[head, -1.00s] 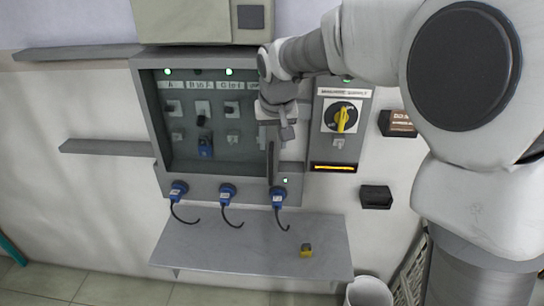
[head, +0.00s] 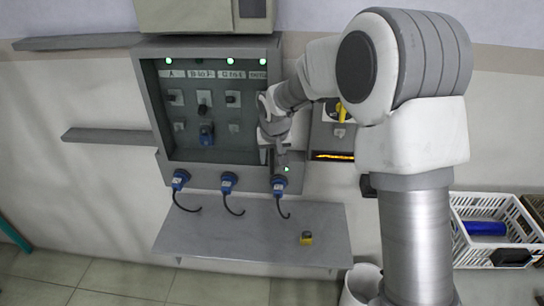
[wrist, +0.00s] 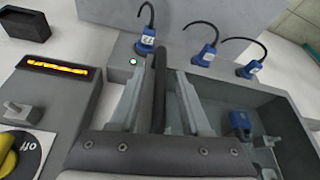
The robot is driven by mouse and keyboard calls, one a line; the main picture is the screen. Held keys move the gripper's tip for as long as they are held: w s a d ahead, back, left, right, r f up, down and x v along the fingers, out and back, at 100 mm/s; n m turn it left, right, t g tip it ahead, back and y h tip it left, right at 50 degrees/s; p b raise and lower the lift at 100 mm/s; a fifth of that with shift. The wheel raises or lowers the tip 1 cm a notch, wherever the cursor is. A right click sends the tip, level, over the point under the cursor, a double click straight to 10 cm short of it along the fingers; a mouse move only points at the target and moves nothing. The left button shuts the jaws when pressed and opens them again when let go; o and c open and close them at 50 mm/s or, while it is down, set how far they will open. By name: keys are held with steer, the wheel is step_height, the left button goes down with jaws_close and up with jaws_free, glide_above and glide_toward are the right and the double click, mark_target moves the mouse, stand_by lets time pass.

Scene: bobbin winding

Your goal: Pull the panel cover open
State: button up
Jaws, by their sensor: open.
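The grey control panel (head: 148,100) is on the wall in the head view, with labelled switches inside its recess. No separate cover sheet stands out; whether a clear cover lies over the recess, I cannot tell. My gripper (head: 273,153) is at the panel's right edge, pointing down. In the wrist view my gripper (wrist: 160,82) is open, its two pale fingers either side of a dark upright bar (wrist: 159,62), which looks like a handle. Whether either finger touches the bar, I cannot tell. My wrist hides part of the panel's right side in the head view.
Blue plugs (head: 228,181) with black cables hang below the panel, above a grey shelf (head: 200,240) bearing a small yellow-black block (head: 306,238). A yellow rotary switch (head: 341,112) is partly hidden by my arm. A white crate (head: 465,251) stands at right.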

steer(key=shift+c, duration=0.2)
jaws_close()
stand_by(1.1)
